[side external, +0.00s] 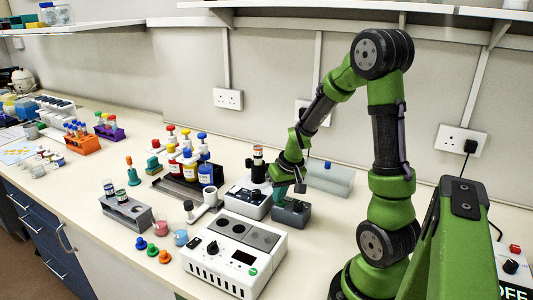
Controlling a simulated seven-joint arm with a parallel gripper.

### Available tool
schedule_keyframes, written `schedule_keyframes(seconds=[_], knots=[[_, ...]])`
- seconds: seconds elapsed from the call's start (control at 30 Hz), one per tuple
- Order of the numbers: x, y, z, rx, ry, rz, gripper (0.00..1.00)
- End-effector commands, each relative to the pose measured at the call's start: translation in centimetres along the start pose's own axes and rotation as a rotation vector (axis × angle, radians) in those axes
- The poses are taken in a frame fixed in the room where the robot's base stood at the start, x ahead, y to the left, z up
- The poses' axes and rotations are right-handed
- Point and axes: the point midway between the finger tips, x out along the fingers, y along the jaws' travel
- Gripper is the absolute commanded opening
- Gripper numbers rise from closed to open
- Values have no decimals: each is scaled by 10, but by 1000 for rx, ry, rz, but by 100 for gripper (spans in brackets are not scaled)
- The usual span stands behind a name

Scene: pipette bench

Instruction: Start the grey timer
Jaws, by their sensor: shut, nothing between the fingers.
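A small dark grey box (291,215), which looks like the grey timer, sits on the bench near the middle of the side external view. It stands just right of a white device with a dark knob and behind the large white instrument. My gripper (289,190) is shut and empty. It points down over the back left part of the grey box, close to its top. I cannot tell whether the fingertips touch it. The gripper partly covers the box's top, and any button or display there is too small or hidden to make out.
The white device (245,203) is close on the gripper's left. The large white instrument (233,255) stands in front. A pale translucent box (333,180) stands behind. Bottles with coloured caps (188,165) stand in a dark rack to the left. A grey tube rack (127,213) is further left.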

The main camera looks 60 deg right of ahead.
Motion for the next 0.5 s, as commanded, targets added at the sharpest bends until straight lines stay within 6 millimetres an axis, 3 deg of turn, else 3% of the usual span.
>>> schedule_keyframes(seconds=[0.17, 0.5], knots=[[-1, 0, 0, -1, 1, 0, 0], [-42, -5, -13, -2, 3, 0, 0]])
